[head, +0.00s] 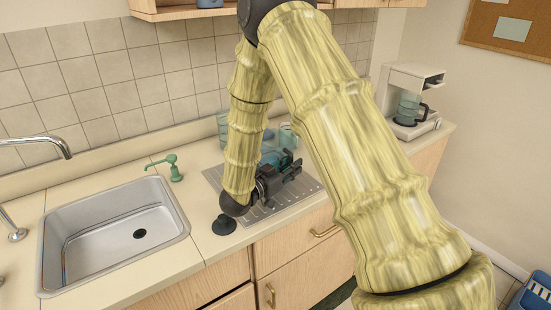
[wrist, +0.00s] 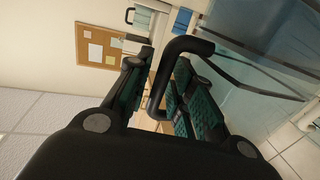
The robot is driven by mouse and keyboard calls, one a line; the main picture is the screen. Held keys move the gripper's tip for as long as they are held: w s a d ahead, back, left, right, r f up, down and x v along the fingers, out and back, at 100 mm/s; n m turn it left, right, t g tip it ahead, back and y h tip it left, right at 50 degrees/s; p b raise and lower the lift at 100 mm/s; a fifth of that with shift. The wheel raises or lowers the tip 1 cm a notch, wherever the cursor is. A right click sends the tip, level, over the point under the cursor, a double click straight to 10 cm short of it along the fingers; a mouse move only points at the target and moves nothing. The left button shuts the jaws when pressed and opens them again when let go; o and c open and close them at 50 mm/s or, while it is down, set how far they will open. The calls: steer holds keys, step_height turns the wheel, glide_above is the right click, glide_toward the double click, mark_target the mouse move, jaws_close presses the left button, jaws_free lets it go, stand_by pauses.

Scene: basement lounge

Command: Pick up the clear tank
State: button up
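A clear bluish vessel (head: 270,156) stands on the ribbed metal drainboard, partly hidden by my arm and gripper; it looks like the clear tank. In the wrist view the clear vessel (wrist: 265,85) fills the upper right, very close, with a black handle (wrist: 180,48) on its side. My gripper (head: 288,172) is at its near side, low over the drainboard. In the wrist view my gripper (wrist: 157,90) has its two green-padded fingers apart, with the handle's long part showing in the gap between them. I cannot tell whether either finger touches the handle.
Other clear glassware (head: 222,126) stands behind my arm by the tiled wall. A sink (head: 112,240) with a green soap pump (head: 172,168) lies left. A coffee maker (head: 415,128) holding a carafe (head: 408,108) stands right. Cupboards (head: 165,8) hang above.

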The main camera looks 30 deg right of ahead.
jaws_close()
stand_by(0.4)
